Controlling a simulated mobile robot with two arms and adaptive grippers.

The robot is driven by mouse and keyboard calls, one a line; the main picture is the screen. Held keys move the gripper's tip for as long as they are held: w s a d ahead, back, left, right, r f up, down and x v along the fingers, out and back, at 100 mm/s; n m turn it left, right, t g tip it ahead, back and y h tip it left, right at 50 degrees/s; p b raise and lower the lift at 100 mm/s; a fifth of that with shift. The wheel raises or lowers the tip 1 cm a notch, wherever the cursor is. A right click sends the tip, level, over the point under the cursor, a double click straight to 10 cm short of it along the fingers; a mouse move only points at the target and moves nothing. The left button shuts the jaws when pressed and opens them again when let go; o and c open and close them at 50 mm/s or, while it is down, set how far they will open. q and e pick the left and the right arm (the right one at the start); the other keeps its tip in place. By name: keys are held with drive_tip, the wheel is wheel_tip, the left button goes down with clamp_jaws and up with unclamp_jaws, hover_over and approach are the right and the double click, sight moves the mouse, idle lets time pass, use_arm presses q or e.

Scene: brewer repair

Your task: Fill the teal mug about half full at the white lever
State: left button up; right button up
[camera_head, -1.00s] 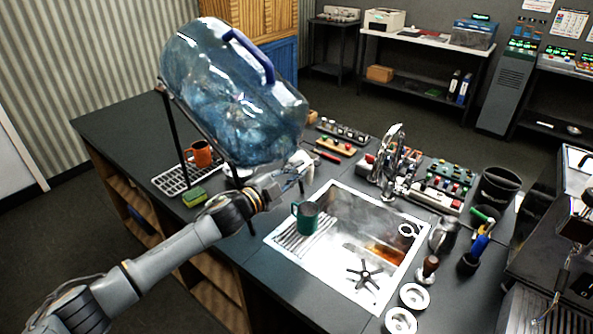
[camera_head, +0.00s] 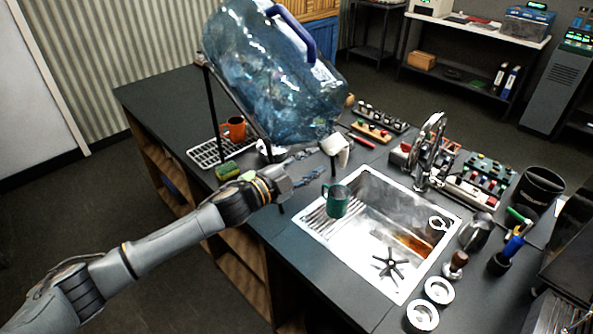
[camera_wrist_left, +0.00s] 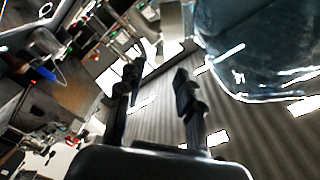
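The teal mug (camera_head: 337,201) stands upright on the ribbed drainer at the left end of the sink (camera_head: 398,292); I cannot see how much is in it. The big blue water jug (camera_head: 275,80) lies tilted on a dark stand, neck down towards the sink. A white part (camera_head: 337,146), which looks like the lever, is at its neck, above and behind the mug. My left gripper (camera_head: 308,168) is left of the mug and below the neck, apart from the mug. In the left wrist view its fingers (camera_wrist_left: 158,88) are apart with nothing between them. My right gripper is out of view.
An orange mug (camera_head: 235,128) stands on a wire rack (camera_head: 207,153) left of the jug, with a yellow-green sponge (camera_head: 227,170) in front. A chrome faucet (camera_head: 428,150) and switch panels (camera_head: 487,173) are behind the sink. Two white round dishes (camera_head: 439,290) sit at its right.

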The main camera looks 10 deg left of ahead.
use_arm(q)
drive_tip(key=v, duration=0.5)
drive_tip(key=shift+s+a, duration=0.2)
drive_tip(key=shift+s, duration=0.05)
